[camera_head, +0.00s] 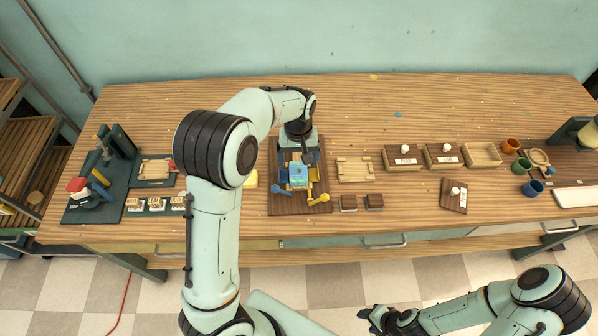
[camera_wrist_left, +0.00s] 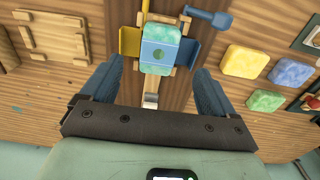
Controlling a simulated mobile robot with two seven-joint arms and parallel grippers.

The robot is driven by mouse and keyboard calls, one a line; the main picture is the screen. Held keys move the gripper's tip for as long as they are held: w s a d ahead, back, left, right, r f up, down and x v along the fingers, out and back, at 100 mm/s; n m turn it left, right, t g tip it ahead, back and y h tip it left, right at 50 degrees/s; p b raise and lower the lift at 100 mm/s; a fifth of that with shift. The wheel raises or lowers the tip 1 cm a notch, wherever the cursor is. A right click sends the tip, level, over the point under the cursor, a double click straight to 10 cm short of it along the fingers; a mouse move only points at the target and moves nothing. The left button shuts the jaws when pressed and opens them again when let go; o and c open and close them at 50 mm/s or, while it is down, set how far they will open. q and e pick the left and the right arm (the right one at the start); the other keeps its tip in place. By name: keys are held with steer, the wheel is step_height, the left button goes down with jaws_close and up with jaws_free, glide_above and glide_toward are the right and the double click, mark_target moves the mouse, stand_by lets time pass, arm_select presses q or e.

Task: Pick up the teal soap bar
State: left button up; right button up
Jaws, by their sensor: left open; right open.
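A teal soap bar with a blue band around its middle (camera_wrist_left: 160,33) lies on a small wooden stand between yellow and blue flaps in the left wrist view. It also shows in the head view (camera_head: 299,176), on a dark wooden board (camera_head: 272,200). My left gripper (camera_head: 297,157) is above the stand, open and empty. In the left wrist view its two fingers (camera_wrist_left: 157,85) point toward the bar from either side, apart from it. My right gripper (camera_head: 376,318) hangs low over the floor, in front of the table; nothing shows in it.
Loose yellow (camera_wrist_left: 244,61), blue (camera_wrist_left: 292,72) and green (camera_wrist_left: 265,101) soaps lie beside the board. Yellow and blue handles stick out at the board's front. A wooden tray (camera_head: 355,169) and two small dark blocks stand to the right. The table's back strip is clear.

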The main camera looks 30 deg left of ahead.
mark_target(299, 171)
arm_select(q)
step_height(299, 171, down, 2)
steer(key=shift+w+f, duration=0.15)
steer(key=shift+f, duration=0.05)
steer(key=f, duration=0.5)
steer(key=shift+w+a, duration=0.15)
steer(key=shift+w, duration=0.05)
steer(key=shift+r, duration=0.15)
steer(key=c, duration=1.2)
